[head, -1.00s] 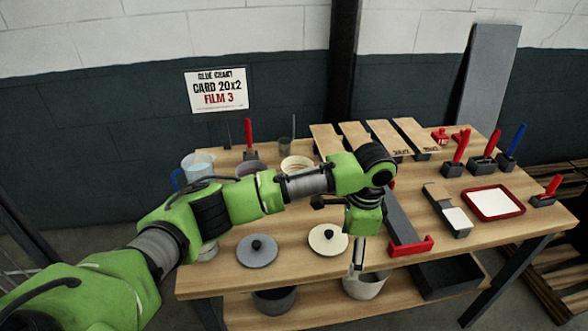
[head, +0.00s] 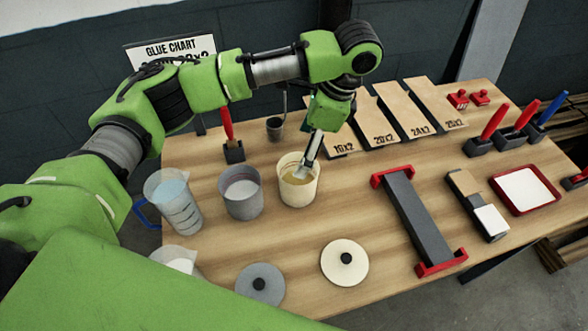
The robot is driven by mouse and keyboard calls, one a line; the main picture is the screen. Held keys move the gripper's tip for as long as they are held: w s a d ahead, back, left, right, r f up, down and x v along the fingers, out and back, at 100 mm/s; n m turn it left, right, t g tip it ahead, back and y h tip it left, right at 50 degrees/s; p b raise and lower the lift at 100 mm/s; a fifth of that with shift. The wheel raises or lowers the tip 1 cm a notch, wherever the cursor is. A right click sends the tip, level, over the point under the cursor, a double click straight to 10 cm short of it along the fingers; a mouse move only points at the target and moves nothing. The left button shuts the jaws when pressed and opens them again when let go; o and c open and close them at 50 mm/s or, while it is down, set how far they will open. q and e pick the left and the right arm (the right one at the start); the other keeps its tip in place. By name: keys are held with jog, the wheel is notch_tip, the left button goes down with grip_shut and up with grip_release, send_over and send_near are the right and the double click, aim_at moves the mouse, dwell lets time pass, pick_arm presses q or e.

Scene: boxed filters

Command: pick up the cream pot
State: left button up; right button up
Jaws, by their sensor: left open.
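The cream pot (head: 297,194) stands upright and uncovered on the wooden table in the head view, with a yellowish-brown filling inside. My left gripper (head: 303,172) comes down from above and behind it, tilted, with its fingers open. The fingertips overlap the pot's mouth at the rim. I cannot tell whether they touch the wall, and part of the far rim is hidden behind them. My right gripper is not in view.
A grey pot (head: 241,197) stands close on the left, then a measuring jug (head: 175,205). A cream lid (head: 345,278) and a grey lid (head: 244,287) lie in front. A dark bar with red ends (head: 415,218) lies to the right. Labelled boards (head: 372,118) lie behind.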

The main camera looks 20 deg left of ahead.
pick_arm(q)
jog(key=x, duration=0.5)
jog(key=p, duration=0.3)
send_over(292, 179)
jog(key=s+d, duration=0.2)
jog(key=s, duration=0.2)
jog(key=f, duration=0.6)
jog(key=shift+w+a+f, duration=0.2)
jog(key=shift+f, duration=0.15)
jog(key=shift+a+f, duration=0.2)
jog(key=shift+f, duration=0.35)
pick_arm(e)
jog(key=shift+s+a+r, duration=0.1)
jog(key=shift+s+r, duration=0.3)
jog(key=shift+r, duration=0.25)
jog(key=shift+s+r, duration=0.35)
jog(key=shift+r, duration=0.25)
pick_arm(q)
jog(key=c, duration=1.5)
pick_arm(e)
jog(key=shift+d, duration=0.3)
